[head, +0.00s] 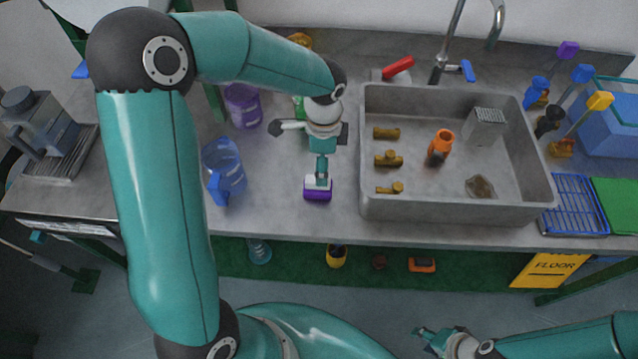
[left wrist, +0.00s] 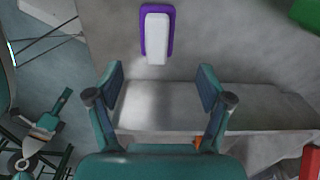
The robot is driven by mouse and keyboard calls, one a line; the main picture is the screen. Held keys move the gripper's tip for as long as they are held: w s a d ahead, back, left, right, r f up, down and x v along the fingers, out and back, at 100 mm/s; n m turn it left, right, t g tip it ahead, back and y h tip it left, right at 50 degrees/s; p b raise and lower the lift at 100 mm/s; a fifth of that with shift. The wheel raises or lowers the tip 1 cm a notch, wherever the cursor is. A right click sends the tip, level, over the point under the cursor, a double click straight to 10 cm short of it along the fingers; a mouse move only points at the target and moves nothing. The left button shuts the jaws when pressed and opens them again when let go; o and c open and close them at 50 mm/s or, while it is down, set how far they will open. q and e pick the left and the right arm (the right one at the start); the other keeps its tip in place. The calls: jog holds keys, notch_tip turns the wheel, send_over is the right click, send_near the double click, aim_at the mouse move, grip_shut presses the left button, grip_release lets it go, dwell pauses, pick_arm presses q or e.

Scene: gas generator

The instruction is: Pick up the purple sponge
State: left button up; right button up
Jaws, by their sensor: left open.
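The purple sponge (head: 317,195) lies on the grey counter, left of the sink and near the front edge. It has a white upper part. In the left wrist view the sponge (left wrist: 157,35) shows whole at the top, beyond the fingertips. My left gripper (head: 321,172) is over the sponge in the head view and covers part of its far side. In the left wrist view my left gripper (left wrist: 161,85) has its fingers wide apart with nothing between them. My right gripper (head: 432,337) is low at the front, away from the counter; its jaw opening is unclear.
A blue pitcher (head: 224,172) and a purple container (head: 243,106) stand left of the sponge. The sink (head: 450,212) is close on its right, holding brass fittings, an orange bottle (head: 440,147) and a grey block. A red-handled object (head: 398,68) lies behind.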

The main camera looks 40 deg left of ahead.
pick_arm(q)
jog(key=f, duration=0.5)
jog(key=f+p, duration=0.1)
jog(key=f, duration=0.2)
jog(key=shift+s+f, duration=0.25)
jog(key=shift+a, duration=0.1)
jog(key=c, duration=1.1)
jog(key=shift+c, duration=0.2)
jog(key=shift+r, duration=0.1)
notch_tip(320, 180, up, 20)
jog(key=shift+b, duration=0.3)
